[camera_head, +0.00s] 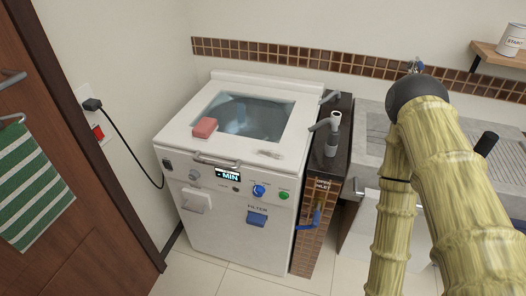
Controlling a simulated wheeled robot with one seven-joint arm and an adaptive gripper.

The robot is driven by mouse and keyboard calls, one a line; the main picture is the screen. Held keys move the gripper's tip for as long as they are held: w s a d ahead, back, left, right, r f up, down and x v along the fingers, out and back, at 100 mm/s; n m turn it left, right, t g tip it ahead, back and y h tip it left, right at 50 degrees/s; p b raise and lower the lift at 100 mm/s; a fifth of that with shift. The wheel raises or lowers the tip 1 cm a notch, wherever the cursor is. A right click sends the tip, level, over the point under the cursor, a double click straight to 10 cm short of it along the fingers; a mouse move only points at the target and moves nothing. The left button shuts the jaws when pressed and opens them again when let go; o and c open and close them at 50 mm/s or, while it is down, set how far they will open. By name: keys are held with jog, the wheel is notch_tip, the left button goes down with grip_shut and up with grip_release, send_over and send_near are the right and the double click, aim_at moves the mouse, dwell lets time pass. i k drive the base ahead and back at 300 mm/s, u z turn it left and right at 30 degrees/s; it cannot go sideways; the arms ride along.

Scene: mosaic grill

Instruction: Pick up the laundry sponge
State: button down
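A pinkish-red block, which looks like the laundry sponge (205,127), lies on top of the white washing machine (178,132). It rests at the front left of the lid, on the edge of the glass window. Nothing touches it from above. My arm, with a bamboo-like surface, rises at the right of the picture to a dark joint. My gripper does not show in this view, so its opening and contents are hidden.
A grey pipe-like fitting (332,135) stands on the dark ledge right of the washer. A grey sink (371,122) is partly behind my arm. A door with a green striped towel (32,186) is at left. A shelf (497,54) holds a white can (512,40).

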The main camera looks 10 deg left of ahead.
aim_at(205, 129)
jog(key=u, duration=2.55)
jog(key=k, duration=0.95)
jog(key=z, duration=1.15)
jog(key=i, duration=0.5)
jog(key=z, duration=0.05)
